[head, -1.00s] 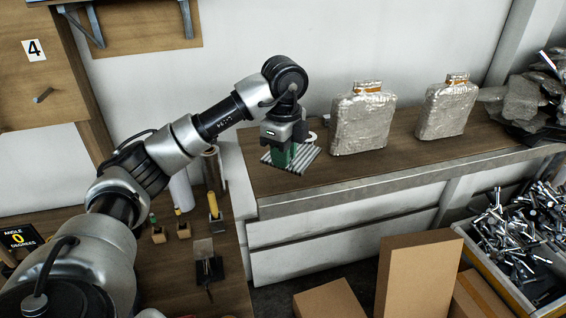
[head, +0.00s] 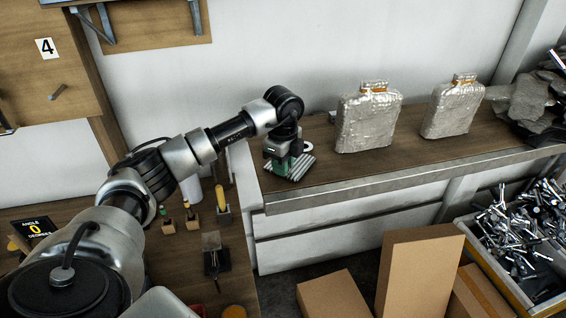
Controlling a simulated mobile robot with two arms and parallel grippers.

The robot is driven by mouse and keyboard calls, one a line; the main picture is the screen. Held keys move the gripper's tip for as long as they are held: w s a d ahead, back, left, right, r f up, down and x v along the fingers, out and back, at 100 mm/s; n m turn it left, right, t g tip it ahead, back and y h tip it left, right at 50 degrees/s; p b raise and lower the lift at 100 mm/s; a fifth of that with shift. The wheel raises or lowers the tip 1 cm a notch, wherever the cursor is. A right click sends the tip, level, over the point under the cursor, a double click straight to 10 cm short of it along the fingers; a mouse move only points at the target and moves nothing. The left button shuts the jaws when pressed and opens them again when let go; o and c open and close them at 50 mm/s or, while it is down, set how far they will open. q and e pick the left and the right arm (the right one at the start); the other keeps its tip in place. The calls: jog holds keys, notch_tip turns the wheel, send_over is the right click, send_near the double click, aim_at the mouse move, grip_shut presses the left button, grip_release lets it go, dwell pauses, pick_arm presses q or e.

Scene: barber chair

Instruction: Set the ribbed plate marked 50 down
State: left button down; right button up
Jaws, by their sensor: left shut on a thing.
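The ribbed plate (head: 299,169) is grey with light and dark stripes and has a green part (head: 281,167) at its near left side. It is at the left end of the wooden counter (head: 330,176). My left gripper (head: 284,160) is shut on it from above. The plate looks at or just above the counter top; I cannot tell whether it touches. A mark 50 is not readable at this size. A white ring-shaped part (head: 308,146) shows just behind the plate. My right gripper is not in view.
Two foil-wrapped packages (head: 368,120) and (head: 451,108) stand on the counter to the right. Grey lumps (head: 540,100) lie at its far right. Cardboard boxes (head: 415,275) and a drawer of metal parts (head: 525,235) are in front. A lower bench (head: 180,265) holds small tools.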

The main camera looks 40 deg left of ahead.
pick_arm(q)
jog(key=shift+f, duration=0.15)
jog(key=c, duration=1.1)
grip_release()
jog(key=shift+o, duration=0.2)
jog(key=shift+r, duration=0.45)
notch_tip(320, 180, up, 7)
jog(key=b, duration=0.3)
jog(key=shift+f, duration=0.1)
jog(key=shift+r, duration=2.35)
